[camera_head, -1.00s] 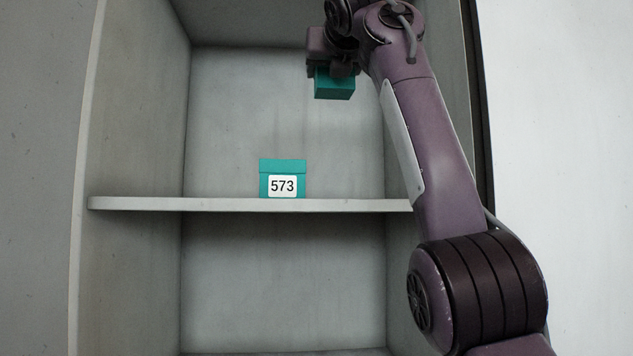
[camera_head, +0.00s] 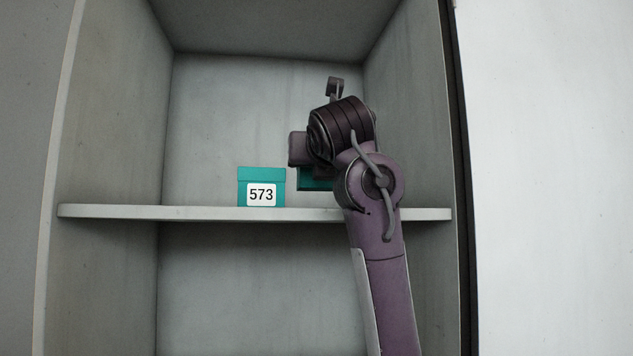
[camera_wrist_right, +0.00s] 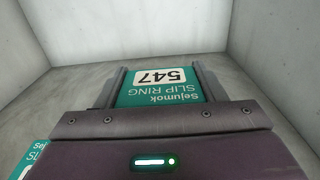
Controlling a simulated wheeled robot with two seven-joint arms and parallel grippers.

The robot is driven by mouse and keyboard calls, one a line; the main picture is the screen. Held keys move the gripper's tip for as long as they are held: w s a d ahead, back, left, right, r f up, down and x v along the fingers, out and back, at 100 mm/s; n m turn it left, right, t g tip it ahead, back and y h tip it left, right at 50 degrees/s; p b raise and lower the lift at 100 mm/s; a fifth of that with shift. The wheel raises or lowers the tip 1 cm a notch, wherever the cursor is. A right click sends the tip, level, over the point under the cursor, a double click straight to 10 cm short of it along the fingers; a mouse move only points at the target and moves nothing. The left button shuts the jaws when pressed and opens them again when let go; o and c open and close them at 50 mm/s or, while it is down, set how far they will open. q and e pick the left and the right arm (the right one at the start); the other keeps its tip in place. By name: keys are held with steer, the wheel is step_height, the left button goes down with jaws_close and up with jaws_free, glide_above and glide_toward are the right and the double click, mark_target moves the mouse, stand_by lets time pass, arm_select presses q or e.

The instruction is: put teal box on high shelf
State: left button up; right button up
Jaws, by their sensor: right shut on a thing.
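A teal box (camera_wrist_right: 163,87) labelled "Sejumok SLIP RING 547" is between the fingers of my right gripper in the right wrist view. In the head view part of this box (camera_head: 313,181) shows under my right gripper (camera_head: 312,168), above the shelf board (camera_head: 150,212) near its right part. The gripper is shut on the box. I cannot tell whether the box touches the board. The wrist and arm hide much of it. My left gripper is not in view.
Another teal box (camera_head: 261,187), labelled 573, stands on the board just left of the held box; its corner shows in the right wrist view (camera_wrist_right: 27,163). Cabinet walls stand on both sides (camera_head: 405,120). The compartment below looks empty.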

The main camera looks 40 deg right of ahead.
mark_target(316, 190)
step_height(316, 190, down, 3)
steer(key=shift+s+a+f+p, duration=0.1)
steer(key=shift+p, duration=0.2)
steer(key=shift+f, duration=0.2)
steer(key=shift+f, duration=0.15)
steer(key=o, duration=0.7)
